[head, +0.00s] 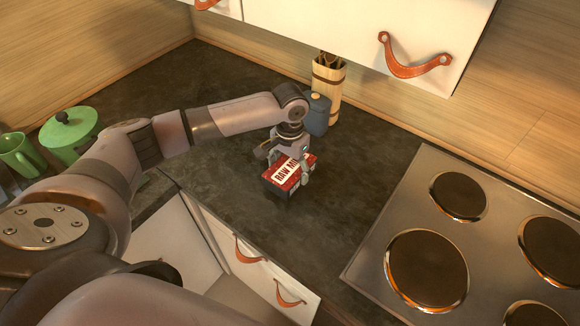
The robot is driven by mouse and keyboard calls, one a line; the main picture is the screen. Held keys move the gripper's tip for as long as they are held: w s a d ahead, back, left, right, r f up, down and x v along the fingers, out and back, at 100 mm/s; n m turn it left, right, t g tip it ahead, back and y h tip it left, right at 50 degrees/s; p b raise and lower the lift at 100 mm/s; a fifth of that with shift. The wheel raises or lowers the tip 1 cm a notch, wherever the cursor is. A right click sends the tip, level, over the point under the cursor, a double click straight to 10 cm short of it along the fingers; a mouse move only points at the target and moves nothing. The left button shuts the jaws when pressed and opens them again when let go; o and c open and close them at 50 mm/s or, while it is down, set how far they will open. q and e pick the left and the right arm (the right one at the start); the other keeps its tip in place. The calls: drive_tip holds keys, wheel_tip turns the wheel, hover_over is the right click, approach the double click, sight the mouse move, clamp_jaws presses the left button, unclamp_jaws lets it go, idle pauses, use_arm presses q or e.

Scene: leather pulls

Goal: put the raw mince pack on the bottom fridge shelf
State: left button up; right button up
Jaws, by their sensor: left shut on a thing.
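The raw mince pack (284,179) is a small red and black box with a white label reading "RAW MI…"; the rest of the label is covered by a finger. It is at or just above the dark countertop near the middle of the head view; I cannot tell whether it touches. My left gripper (289,168) is shut on the pack from above. The fridge and its bottom shelf are not in view. My right gripper is not in view.
A blue canister (317,115) and a wooden block (328,82) stand just behind my left gripper. A hob (475,240) lies at right. A green pot (69,131) and green mug (18,156) stand at left. Wall cabinets (385,22) hang above; drawers with leather pulls (250,252) are below.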

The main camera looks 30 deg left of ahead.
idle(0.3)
use_arm(q)
drive_tip(key=o, duration=1.6)
drive_tip(key=shift+f, duration=0.15)
drive_tip(key=shift+c, duration=0.2)
